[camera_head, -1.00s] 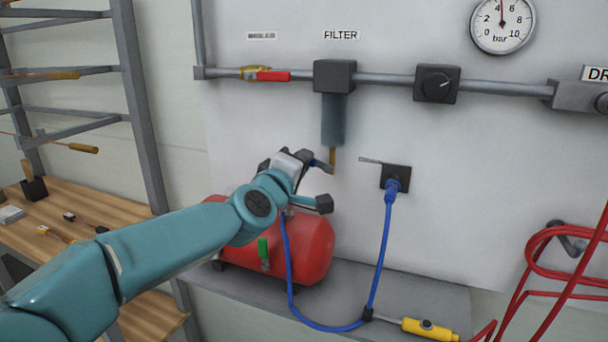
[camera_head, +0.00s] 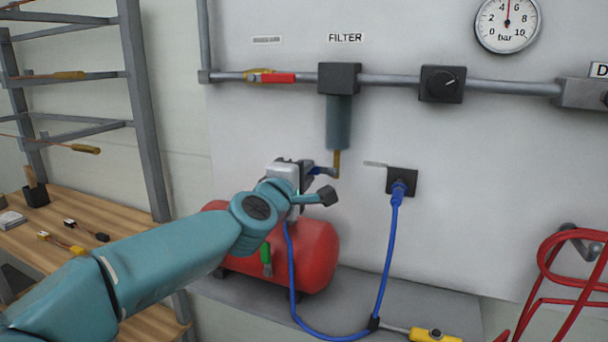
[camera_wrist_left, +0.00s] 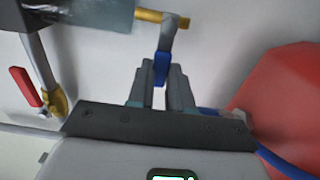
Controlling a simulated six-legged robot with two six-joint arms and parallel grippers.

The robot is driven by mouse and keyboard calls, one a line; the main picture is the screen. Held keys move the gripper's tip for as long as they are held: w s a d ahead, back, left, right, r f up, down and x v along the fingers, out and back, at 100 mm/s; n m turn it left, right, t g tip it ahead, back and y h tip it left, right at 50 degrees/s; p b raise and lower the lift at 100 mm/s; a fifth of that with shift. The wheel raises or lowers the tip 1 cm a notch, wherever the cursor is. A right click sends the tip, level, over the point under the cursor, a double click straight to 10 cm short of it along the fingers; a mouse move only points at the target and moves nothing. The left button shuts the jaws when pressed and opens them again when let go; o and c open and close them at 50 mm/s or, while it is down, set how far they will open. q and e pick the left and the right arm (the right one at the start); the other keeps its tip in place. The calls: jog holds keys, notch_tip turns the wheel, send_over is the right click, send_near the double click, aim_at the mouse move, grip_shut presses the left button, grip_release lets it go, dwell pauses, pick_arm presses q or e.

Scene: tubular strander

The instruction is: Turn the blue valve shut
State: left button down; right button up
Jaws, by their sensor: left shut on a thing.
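The blue valve is a small blue lever at the foot of the brass drain pipe (camera_head: 337,160), below the grey filter (camera_head: 339,122). In the head view the blue lever (camera_head: 319,171) is partly hidden by my wrist. In the wrist view the blue lever (camera_wrist_left: 162,68) sits between my fingertips, below the grey end of the brass pipe (camera_wrist_left: 150,15). My left gripper (camera_wrist_left: 161,82) is shut on the lever. It also shows in the head view (camera_head: 312,172). My right gripper is not in view.
A red tank (camera_head: 310,250) with a green lever stands just below my left wrist. A blue hose (camera_head: 387,255) hangs from a wall socket to the right. A red-handled yellow valve (camera_head: 270,77) is on the pipe above. Bare wall lies around the drain.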

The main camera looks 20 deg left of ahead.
pick_arm(q)
jog(key=c, duration=1)
grip_release()
jog(key=s, duration=1.6)
jog(key=shift+s+a, duration=0.15)
jog(key=shift+a, duration=0.1)
